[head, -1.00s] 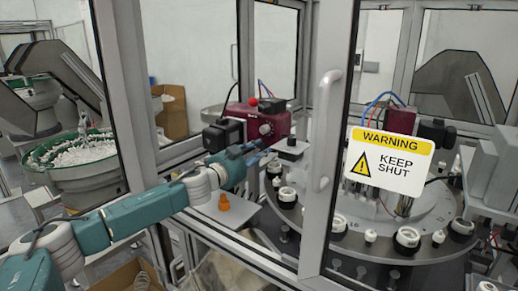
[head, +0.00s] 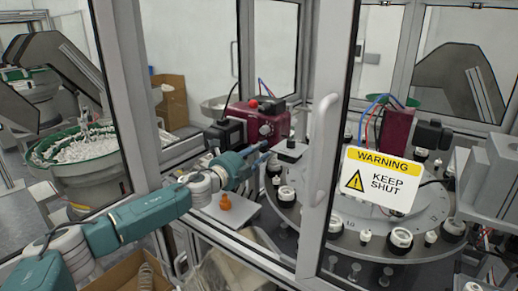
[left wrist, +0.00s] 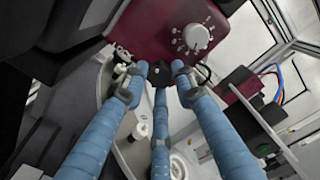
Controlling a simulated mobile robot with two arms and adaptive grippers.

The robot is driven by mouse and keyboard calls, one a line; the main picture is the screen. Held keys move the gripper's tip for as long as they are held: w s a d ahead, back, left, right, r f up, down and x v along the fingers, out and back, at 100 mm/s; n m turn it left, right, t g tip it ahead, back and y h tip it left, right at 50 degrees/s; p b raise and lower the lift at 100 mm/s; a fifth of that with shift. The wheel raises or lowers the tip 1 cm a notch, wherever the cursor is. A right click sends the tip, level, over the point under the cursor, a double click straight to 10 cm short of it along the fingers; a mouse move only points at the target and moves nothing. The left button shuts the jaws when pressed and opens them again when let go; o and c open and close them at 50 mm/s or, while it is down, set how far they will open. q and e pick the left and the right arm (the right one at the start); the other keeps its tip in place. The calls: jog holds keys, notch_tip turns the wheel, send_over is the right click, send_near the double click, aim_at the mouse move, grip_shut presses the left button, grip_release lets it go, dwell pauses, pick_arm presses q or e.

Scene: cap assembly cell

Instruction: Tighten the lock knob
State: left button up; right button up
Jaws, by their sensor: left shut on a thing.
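A dark red unit (head: 262,122) stands at the edge of the round table, with a pale dial (left wrist: 196,37) on its face. In the left wrist view, a small dark knob (left wrist: 161,74) sits just under this unit. My left gripper (left wrist: 160,80) has its three blue fingers closed around that knob, which they partly hide. In the head view my left gripper (head: 258,154) reaches in from the left through the open side of the enclosure, just below the red unit. The knob is hidden there. My right gripper is not in view.
A round indexing table (head: 345,251) carries several black-and-white parts. A glass door with a grey handle (head: 322,150) and a warning sign (head: 382,180) stands right of my arm. An orange piece (head: 225,202) stands on a plate below the arm.

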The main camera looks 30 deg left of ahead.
pick_arm(q)
jog(key=m+p, duration=0.1)
jog(key=m, duration=0.5)
jog(key=shift+p, duration=0.35)
jog(key=m+p, duration=0.1)
jog(key=m, duration=0.5)
jog(key=shift+f, duration=0.1)
jog(key=o, duration=1.2)
jog(key=shift+c, duration=0.2)
jog(key=shift+s, duration=0.1)
jog(key=shift+s+a, duration=0.1)
jog(key=shift+s, duration=0.2)
jog(key=s+a, duration=0.1)
jog(key=s, duration=1)
jog(key=shift+a, duration=0.2)
jog(key=shift+s, duration=0.1)
